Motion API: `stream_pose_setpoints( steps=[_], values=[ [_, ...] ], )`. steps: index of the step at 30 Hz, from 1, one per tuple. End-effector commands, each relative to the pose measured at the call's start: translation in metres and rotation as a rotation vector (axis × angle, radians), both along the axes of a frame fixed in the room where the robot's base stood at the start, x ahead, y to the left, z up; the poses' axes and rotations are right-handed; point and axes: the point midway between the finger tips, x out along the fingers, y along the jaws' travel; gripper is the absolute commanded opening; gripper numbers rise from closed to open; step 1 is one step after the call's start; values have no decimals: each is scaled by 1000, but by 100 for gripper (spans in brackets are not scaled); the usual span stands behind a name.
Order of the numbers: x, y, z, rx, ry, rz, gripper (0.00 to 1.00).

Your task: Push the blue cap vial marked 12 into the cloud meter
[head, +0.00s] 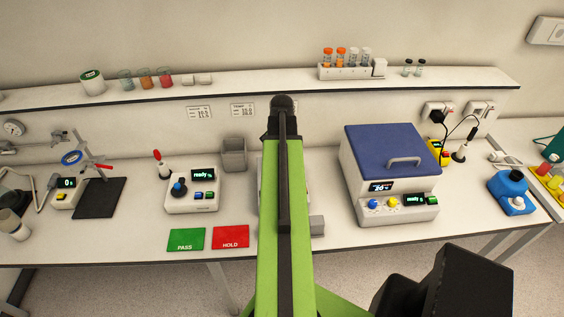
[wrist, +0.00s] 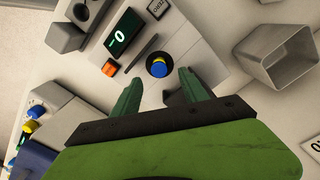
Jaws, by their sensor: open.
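In the wrist view a blue cap (wrist: 158,67) with a yellow ring below it shows from above on a pale instrument (wrist: 185,42). I take these for the vial and the cloud meter. The instrument has a dark display (wrist: 120,32) and an orange button (wrist: 110,68). My gripper (wrist: 156,76) is open, its two green fingers apart on either side of the cap's near side, with nothing held. The number 12 cannot be read, and how deep the vial sits is unclear. In the head view my arm hides the gripper, the vial and most of this instrument.
A blue-lidded box (head: 390,165) stands right of my arm. A small instrument (head: 192,190) and a grey bin (head: 234,155) stand left. Green PASS (head: 187,239) and red HOLD (head: 231,236) mats lie in front. A shelf (head: 220,88) with vials runs behind.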

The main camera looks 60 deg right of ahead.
Motion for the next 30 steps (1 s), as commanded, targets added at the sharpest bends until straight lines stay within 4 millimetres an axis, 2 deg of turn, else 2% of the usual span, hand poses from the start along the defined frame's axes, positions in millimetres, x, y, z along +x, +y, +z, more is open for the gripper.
stream_pose_setpoints(
  steps=[1,9,13,17,26,29,30],
  values=[
    [0,0,25,0,0,0,52],
    [-1,0,85,0,0,0,52],
    [-1,0,106,0,0,0,52],
    [-1,0,112,0,0,0,52],
    [-1,0,109,0,0,0,52],
    [18,12,97,0,0,38,52],
    [34,23,87,0,-1,70,52]
  ],
)
